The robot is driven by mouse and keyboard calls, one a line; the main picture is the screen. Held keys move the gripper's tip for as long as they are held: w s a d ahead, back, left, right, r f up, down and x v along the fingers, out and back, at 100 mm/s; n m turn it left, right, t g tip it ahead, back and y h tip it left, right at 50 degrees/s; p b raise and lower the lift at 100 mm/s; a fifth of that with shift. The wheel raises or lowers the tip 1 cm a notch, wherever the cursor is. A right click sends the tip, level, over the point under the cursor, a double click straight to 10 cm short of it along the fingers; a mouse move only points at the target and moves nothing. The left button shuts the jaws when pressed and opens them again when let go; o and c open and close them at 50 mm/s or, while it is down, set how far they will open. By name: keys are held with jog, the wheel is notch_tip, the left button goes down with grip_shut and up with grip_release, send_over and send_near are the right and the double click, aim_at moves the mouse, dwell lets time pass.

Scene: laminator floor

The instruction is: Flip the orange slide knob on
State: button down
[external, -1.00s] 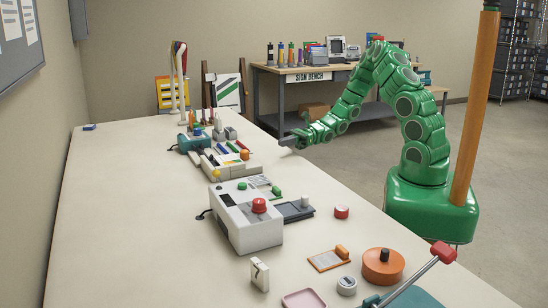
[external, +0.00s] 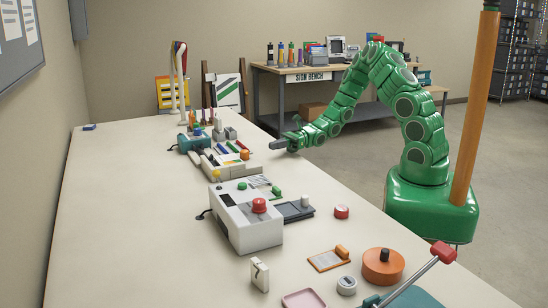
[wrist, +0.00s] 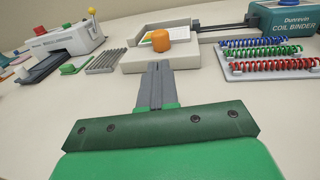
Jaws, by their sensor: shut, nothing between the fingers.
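The orange knob (wrist: 176,34) is a rounded block on the front part of a cream machine (wrist: 130,62), near the top middle of the wrist view. In the external view the knob (external: 244,154) is small, at the machine's right end. My gripper (wrist: 158,66) has its grey fingers shut together with nothing between them.
The teal coil binder (wrist: 287,20) and a rack of coloured coils (wrist: 265,55) stand to the right in the wrist view. A white machine with a red button (external: 245,215) stands nearer the external camera. Another orange-knobbed plate (external: 325,262) lies at the front.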

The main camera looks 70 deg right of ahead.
jog(key=x, duration=0.8)
jog(key=shift+w+a, duration=0.15)
jog(key=shift+a, duration=0.1)
jog(key=shift+w+a, duration=0.3)
jog(key=shift+a, duration=0.05)
jog(key=shift+a, duration=0.1)
jog(key=shift+w+a, duration=0.75)
jog(key=shift+w, duration=0.15)
jog(key=shift+w+a, duration=0.15)
jog(key=shift+a, duration=0.05)
jog(key=shift+a+r, duration=0.1)
jog(key=shift+v, duration=7.25)
